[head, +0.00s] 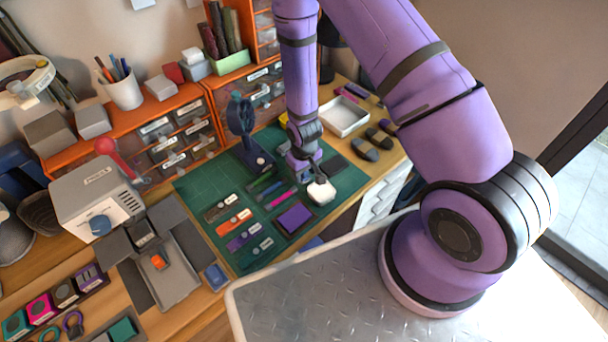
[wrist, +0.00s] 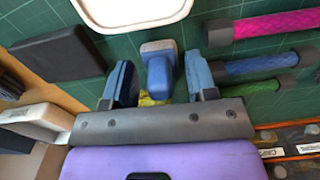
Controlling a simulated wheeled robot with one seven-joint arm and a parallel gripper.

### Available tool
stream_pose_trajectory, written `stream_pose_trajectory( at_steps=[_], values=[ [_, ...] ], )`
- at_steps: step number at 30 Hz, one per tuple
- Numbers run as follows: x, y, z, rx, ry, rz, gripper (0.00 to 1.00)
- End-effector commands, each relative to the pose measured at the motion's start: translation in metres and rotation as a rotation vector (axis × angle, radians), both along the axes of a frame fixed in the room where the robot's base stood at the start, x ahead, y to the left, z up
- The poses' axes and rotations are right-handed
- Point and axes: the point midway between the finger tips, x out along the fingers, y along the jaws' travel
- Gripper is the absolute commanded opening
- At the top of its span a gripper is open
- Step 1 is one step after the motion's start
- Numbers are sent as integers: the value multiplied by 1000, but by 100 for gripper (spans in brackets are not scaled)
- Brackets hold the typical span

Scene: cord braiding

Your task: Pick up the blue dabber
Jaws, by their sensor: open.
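The blue dabber (wrist: 160,75) shows in the wrist view, a small rounded blue block with a pale beige end, on or just above the green mat. My gripper (wrist: 160,82) is open, with one blue-padded finger on each side of the dabber. Gaps show between the dabber and both fingers, so they do not appear to touch it. In the head view my gripper (head: 308,170) is low over the right part of the mat, and I cannot make out the dabber there.
A white dish (wrist: 135,10) lies close beyond the dabber. Pink (wrist: 275,25), blue (wrist: 262,64) and green (wrist: 258,87) cords lie to the right. A dark flat block (wrist: 55,55) is at left. The green mat (head: 200,185) also holds a blue upright stand (head: 240,120).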

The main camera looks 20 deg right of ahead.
Motion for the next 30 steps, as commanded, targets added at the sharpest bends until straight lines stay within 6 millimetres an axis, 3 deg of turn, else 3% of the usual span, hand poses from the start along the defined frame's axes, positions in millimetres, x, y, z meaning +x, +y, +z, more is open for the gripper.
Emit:
stream_pose_trajectory(
  at_steps=[8,12,15,30],
  values=[
    [0,0,-2,0,0,0,50],
    [0,0,-2,0,0,0,18],
    [0,0,-2,0,0,0,0],
    [4,0,6,0,-1,0,0]
  ],
)
